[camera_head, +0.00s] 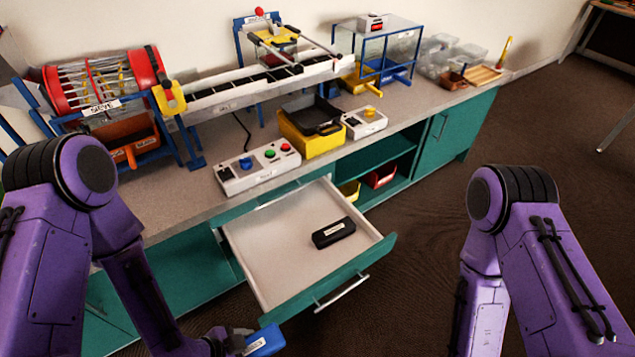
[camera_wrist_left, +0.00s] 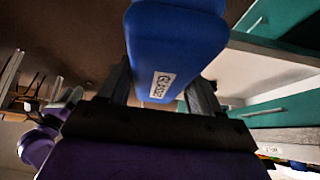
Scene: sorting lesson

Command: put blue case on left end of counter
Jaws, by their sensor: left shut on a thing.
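The blue case (camera_head: 265,341) is at the bottom of the head view, in front of the open drawer and below counter height. My left gripper (camera_head: 238,342) is shut on it. In the left wrist view the blue case (camera_wrist_left: 178,45), with a white label, sits between both fingers of my left gripper (camera_wrist_left: 160,92). The counter (camera_head: 178,197) runs along the wall. My left arm covers part of its left end, beside the sieve drum. My right arm shows at the right, but its gripper is out of view.
An open drawer (camera_head: 270,248) juts out below the counter, holding a black case (camera_head: 333,232). On the counter stand a red-ended sieve drum (camera_head: 105,80), a button box (camera_head: 257,168), a yellow bin (camera_head: 311,139) and a conveyor (camera_head: 250,85). Bare counter shows left of the button box.

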